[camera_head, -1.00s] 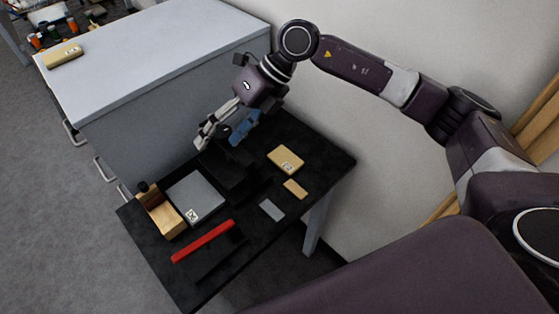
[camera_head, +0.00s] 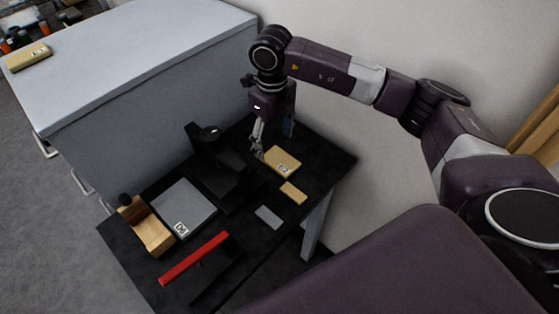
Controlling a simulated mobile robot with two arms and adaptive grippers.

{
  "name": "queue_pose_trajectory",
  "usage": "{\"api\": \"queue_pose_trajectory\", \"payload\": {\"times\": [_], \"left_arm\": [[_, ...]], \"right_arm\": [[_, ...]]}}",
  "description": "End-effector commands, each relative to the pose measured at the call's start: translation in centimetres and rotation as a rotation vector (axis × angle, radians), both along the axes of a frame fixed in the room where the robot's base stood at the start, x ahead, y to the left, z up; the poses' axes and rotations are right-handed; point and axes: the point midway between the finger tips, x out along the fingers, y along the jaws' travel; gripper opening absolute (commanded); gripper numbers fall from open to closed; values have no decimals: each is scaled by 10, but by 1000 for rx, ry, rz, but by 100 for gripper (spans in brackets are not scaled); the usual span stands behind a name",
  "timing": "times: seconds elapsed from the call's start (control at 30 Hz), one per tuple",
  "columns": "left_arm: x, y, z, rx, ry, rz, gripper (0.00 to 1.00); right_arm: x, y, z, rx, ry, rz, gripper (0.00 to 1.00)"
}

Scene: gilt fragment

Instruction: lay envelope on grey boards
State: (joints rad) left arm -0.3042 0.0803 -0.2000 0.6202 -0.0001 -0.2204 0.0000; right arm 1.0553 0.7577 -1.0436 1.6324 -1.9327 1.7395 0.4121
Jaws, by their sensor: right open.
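A flat tan packet with a small white label, which looks like the envelope (camera_head: 283,163), lies on the black table near its back right. The grey boards (camera_head: 183,205) lie as a flat grey square with a label on the left part of the table. My right gripper (camera_head: 272,146) is open and points down just above the left and back edge of the tan packet. Nothing shows between its fingers. Whether a finger touches the packet I cannot tell. My left gripper is not in view.
A black stand (camera_head: 217,165) rises between the boards and the packet. A wooden block holder (camera_head: 147,229), a red bar (camera_head: 194,259), a small tan piece (camera_head: 293,193) and a grey card (camera_head: 269,217) are on the table (camera_head: 318,170).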

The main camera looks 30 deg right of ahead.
Motion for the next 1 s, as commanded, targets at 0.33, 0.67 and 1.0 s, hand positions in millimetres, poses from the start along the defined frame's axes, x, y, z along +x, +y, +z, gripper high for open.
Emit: {"api": "queue_pose_trajectory", "payload": {"times": [0.33,0.67,1.0], "left_arm": [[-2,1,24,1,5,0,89],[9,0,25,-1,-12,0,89],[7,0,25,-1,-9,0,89]], "right_arm": [[-4,-5,-45,0,2,1,68],[-4,-5,-55,1,-1,2,68],[-4,-5,-54,1,-1,2,31]]}}
